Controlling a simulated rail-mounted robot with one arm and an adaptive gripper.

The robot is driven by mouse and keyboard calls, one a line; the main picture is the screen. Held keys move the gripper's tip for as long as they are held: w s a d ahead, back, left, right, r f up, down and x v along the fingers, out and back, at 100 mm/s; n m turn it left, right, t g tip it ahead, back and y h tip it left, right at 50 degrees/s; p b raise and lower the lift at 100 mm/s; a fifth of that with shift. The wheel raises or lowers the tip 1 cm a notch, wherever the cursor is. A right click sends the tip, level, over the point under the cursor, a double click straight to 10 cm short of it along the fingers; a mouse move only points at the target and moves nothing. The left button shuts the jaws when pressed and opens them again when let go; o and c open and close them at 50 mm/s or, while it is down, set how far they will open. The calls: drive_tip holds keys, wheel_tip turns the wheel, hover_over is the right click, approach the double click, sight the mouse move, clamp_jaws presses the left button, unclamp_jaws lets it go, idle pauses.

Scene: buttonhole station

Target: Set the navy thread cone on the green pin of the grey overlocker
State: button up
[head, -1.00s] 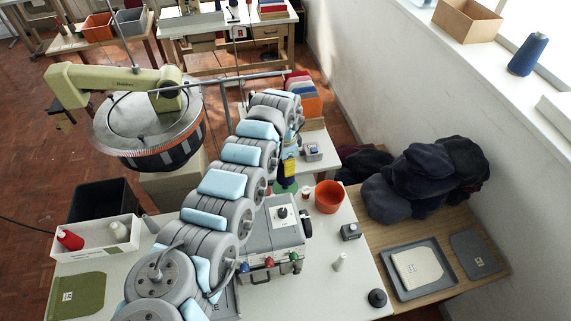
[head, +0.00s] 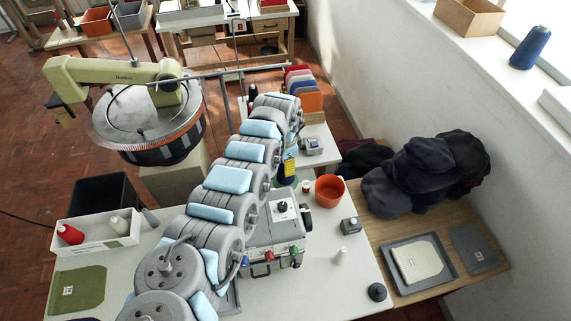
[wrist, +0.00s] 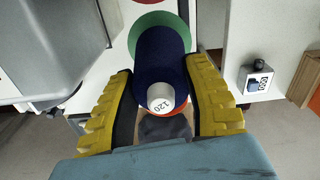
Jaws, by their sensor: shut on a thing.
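The navy thread cone (wrist: 160,50) sits between the yellow fingers of my gripper (wrist: 160,108) in the wrist view. Its pale end, marked 120, faces the camera. My gripper is shut on the cone. A green disc (wrist: 150,22) shows behind the cone; the cone hides any pin there, and I cannot tell whether they touch. In the head view my gripper (head: 289,170) is above a green patch, just behind the grey overlocker (head: 273,230) and partly hidden by my arm. The overlocker has red, blue and green knobs at its front.
An orange bowl (head: 329,190) stands close to the right of my gripper. A small grey device (head: 311,146) stands behind it. A white tray (head: 98,240) holds a red and a pale cone at left.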

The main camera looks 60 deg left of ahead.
drive_tip(key=shift+f, duration=0.5)
idle(0.3)
drive_tip(key=o, duration=1.2)
drive_tip(key=shift+o, duration=0.2)
drive_tip(key=shift+r, duration=0.1)
wheel_tip(320, 180, up, 12)
drive_tip(key=shift+f, duration=0.1)
